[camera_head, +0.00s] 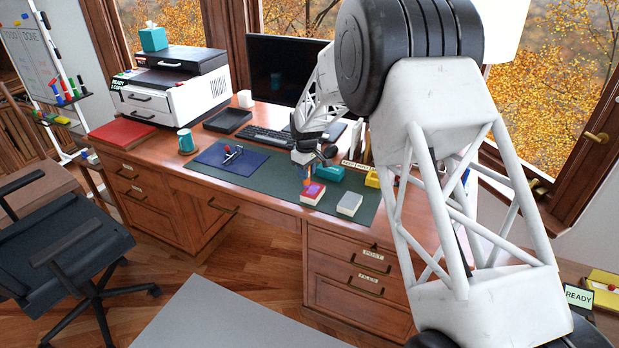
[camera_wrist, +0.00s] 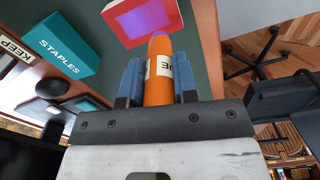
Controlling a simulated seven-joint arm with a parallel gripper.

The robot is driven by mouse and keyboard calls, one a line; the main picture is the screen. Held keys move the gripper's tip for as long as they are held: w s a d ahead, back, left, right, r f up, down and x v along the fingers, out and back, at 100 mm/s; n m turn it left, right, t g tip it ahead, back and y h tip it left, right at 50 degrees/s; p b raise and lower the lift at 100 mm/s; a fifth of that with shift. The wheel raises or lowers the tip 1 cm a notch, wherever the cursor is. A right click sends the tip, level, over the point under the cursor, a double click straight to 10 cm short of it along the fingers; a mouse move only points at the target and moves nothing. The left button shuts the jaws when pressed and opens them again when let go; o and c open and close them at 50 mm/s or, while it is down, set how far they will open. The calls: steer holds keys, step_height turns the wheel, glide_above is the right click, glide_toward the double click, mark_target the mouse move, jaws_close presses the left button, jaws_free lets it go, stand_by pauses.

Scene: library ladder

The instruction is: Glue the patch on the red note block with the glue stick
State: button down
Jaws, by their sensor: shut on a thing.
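The red note block (camera_head: 313,194) lies on the green desk mat (camera_head: 262,183). In the wrist view, the red note block (camera_wrist: 120,28) carries a violet-blue patch (camera_wrist: 148,18) on its top face. In the wrist view the tip overlaps the block's near edge. I cannot tell whether it touches.
A grey block (camera_head: 349,204) lies right of the red one. A teal staples box (camera_head: 329,174) stands close behind, also in the wrist view (camera_wrist: 68,45). A blue mat (camera_head: 226,160) with a small stand lies left. A yellow item (camera_head: 373,180) is back right.

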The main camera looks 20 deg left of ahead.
steer(key=shift+r, duration=3)
